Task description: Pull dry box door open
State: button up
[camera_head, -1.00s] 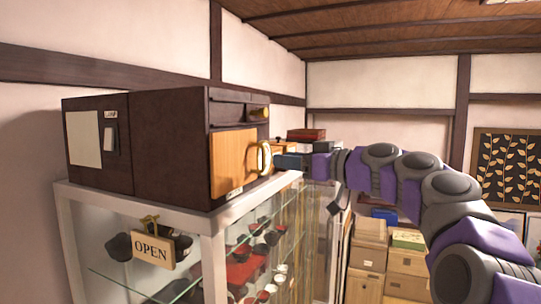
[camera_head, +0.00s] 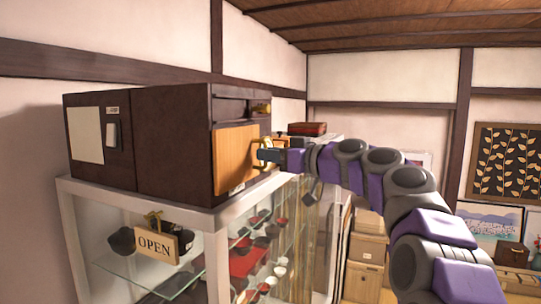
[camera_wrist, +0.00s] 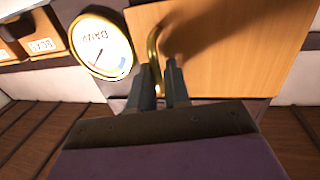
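The dry box (camera_head: 170,135) is a dark brown cabinet on top of a glass showcase. Its light wooden door (camera_head: 232,160) sits flush in the front and looks closed; it also shows in the wrist view (camera_wrist: 230,50). A curved brass handle (camera_wrist: 153,50) stands out from the door. My gripper (camera_head: 262,155) is at this handle. In the wrist view my gripper (camera_wrist: 160,75) has its two fingers apart, with the lower part of the handle between them, nearer the left finger. I see no firm grip.
The glass showcase (camera_head: 215,225) holds bowls and an OPEN sign (camera_head: 156,246). A round dial (camera_wrist: 101,47) is beside the door in the wrist view. A red box (camera_head: 307,128) stands behind my gripper. Wooden boxes (camera_head: 367,250) are stacked on the right.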

jog(key=shift+d, duration=0.25)
grip_shut()
jog(key=shift+d+r, duration=0.1)
jog(key=shift+d, duration=0.15)
jog(key=shift+a, duration=0.2)
jog(key=shift+s+d, duration=0.1)
jog(key=shift+d, duration=0.05)
dwell(0.3)
